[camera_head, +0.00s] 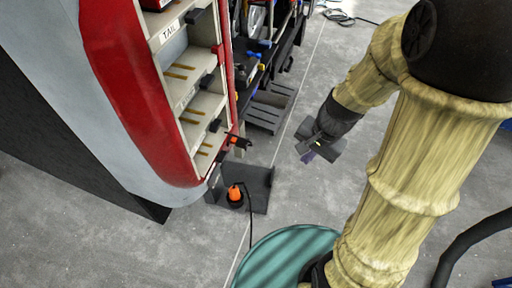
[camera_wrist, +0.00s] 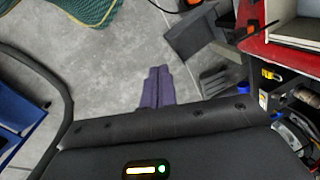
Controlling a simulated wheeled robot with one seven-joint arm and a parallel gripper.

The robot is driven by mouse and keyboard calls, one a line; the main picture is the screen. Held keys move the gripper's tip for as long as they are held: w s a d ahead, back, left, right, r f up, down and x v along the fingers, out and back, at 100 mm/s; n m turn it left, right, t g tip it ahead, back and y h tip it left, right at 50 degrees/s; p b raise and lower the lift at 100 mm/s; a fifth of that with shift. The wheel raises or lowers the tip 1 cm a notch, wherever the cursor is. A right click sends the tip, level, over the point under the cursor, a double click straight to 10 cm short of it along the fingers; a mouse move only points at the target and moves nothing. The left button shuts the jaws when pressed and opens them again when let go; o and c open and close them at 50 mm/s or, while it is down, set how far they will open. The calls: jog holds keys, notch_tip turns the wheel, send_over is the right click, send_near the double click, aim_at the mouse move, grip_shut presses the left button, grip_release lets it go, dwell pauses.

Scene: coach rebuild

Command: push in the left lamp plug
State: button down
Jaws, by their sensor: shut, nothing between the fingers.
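The red and grey coach end (camera_head: 135,90) stands at the left in the head view, with an open lamp housing (camera_head: 190,100) of cream compartments under a "TAIL" label. Small dark blocks sit at the compartments' right edges, and yellow strips lie inside. I cannot tell which part is the left lamp plug. An orange piece with a black cable (camera_head: 235,193) stands on a dark stand below the coach corner. My gripper (camera_head: 308,156) is right of the coach, apart from it, pointing down over the floor. In the wrist view its purple fingers (camera_wrist: 157,88) are together and empty.
The dark stand (camera_head: 260,190) and a grey slatted crate (camera_head: 270,107) are on the floor beside the coach. Shelves with coloured parts (camera_head: 262,55) are behind. A green ribbed round thing (camera_head: 285,258) is at the front.

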aim_at(242, 143)
jog(key=w+a+f+m+t+y+b, duration=0.2)
jog(key=w+f+m+y+b, duration=0.3)
jog(key=w+f+m, duration=0.5)
jog(key=w+a+m+y, duration=0.1)
jog(key=w+m, duration=0.1)
jog(key=m, duration=0.2)
jog(key=shift+w+f+m+b, duration=0.25)
jog(key=shift+w+m+b, duration=0.05)
jog(key=shift+w+m, duration=0.1)
jog(key=w+a+r+x, duration=0.1)
jog(key=a+r+x, duration=0.1)
jog(key=x, duration=1)
jog(key=shift+a+f, duration=0.2)
jog(key=shift+a, duration=0.05)
